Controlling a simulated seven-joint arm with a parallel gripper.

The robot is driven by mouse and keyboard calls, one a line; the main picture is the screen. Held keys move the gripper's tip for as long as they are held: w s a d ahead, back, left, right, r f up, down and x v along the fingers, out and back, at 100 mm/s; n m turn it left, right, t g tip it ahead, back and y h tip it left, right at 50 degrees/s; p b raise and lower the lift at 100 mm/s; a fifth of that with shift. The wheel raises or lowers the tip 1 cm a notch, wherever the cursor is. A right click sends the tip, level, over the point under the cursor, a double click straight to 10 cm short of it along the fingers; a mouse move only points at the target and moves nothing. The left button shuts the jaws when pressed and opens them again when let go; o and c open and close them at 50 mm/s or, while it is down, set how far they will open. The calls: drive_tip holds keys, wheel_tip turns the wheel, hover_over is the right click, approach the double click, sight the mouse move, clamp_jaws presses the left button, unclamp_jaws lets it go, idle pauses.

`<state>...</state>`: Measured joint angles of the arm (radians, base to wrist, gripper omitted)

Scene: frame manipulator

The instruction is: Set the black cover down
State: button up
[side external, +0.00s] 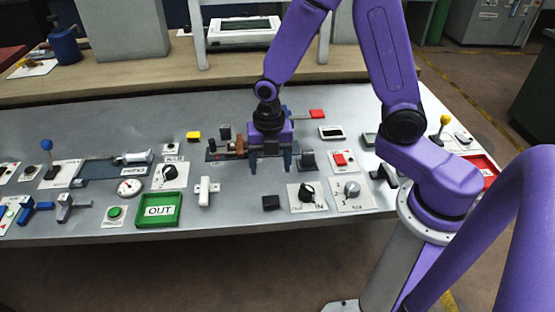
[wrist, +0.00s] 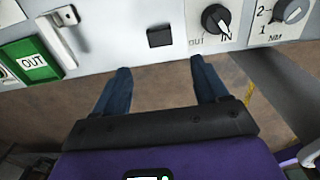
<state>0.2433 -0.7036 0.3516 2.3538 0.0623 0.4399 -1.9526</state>
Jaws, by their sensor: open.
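A small black square piece (side external: 270,202), which looks like the black cover, lies on the grey panel near its front edge. It also shows in the wrist view (wrist: 159,37), at top centre, beyond and between the fingertips. My gripper (side external: 270,164) is open above the panel, pointing down, behind the black piece in the side view. In the wrist view, my gripper (wrist: 160,66) has its two blue fingers spread wide with nothing between them. The gripper is apart from the black piece. A dark upright block (side external: 307,160) stands just right of the fingers.
A black knob (side external: 307,192) and a grey knob (side external: 352,189) sit right of the black piece. A white handle (side external: 205,191) and green OUT tray (side external: 159,210) are to its left. The panel around the black piece is bare.

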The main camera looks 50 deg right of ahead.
drive_tip(key=s+d+r+m, duration=0.1)
drive_tip(key=s+r+m, duration=0.5)
drive_tip(key=s, duration=0.4)
drive_tip(key=s+d+r+m, duration=0.2)
drive_tip(key=s+r+m, duration=0.3)
drive_tip(key=s+m, duration=0.3)
drive_tip(key=shift+s+d+r, duration=0.3)
drive_tip(key=shift+s+r, duration=0.1)
drive_tip(key=shift+s, duration=0.6)
idle(0.6)
